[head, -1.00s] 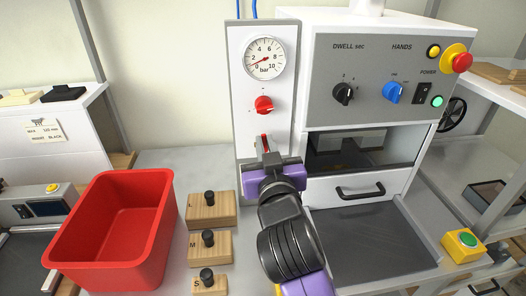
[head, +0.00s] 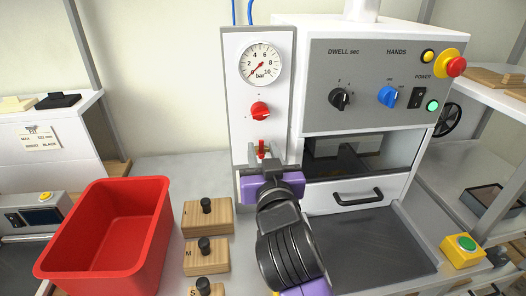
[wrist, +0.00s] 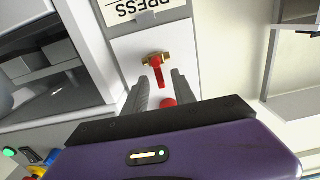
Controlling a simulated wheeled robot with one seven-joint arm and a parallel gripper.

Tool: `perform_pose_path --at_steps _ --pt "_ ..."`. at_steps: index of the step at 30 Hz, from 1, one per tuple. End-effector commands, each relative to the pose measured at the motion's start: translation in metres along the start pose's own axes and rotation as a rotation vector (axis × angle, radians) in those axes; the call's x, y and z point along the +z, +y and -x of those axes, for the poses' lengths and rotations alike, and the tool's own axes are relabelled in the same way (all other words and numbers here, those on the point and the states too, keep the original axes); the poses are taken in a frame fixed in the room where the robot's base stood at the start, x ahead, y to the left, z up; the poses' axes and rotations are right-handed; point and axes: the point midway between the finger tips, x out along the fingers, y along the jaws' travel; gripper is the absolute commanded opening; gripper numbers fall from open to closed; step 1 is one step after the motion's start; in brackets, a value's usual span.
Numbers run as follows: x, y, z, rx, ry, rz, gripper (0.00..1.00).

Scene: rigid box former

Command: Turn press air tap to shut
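The press air tap (head: 262,149) is a red lever on a brass body, low on the pale panel under the gauge. In the wrist view the tap (wrist: 158,71) shows its lever pointing toward the red round knob, along the panel's length. My gripper (head: 265,164) is just below and in front of the tap. In the wrist view my gripper (wrist: 161,75) has its two grey fingers apart, with the lever seen between or just beyond the tips. I cannot tell whether they touch it. The pressure gauge (head: 262,63) has its red needle near 0.
The red knob (head: 260,111) sits above the tap. The press box (head: 375,75) with its dials and drawer stands at the right. A red bin (head: 105,235) and wooden blocks with black knobs (head: 207,218) are at the left. A PRESS label (wrist: 140,8) is near the tap.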

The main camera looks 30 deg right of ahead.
Motion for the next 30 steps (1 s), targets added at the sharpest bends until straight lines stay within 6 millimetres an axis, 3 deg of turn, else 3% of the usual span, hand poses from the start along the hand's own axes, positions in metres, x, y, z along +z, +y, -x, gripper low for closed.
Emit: perform_pose_path --at_steps 8,21,30 --pt "-0.001 0.0 0.005 -0.001 0.003 0.0 0.32" --pt "0.001 -0.001 0.068 -0.002 0.0 0.0 0.32" --pt "0.0 0.0 0.079 0.0 0.001 0.0 0.32"
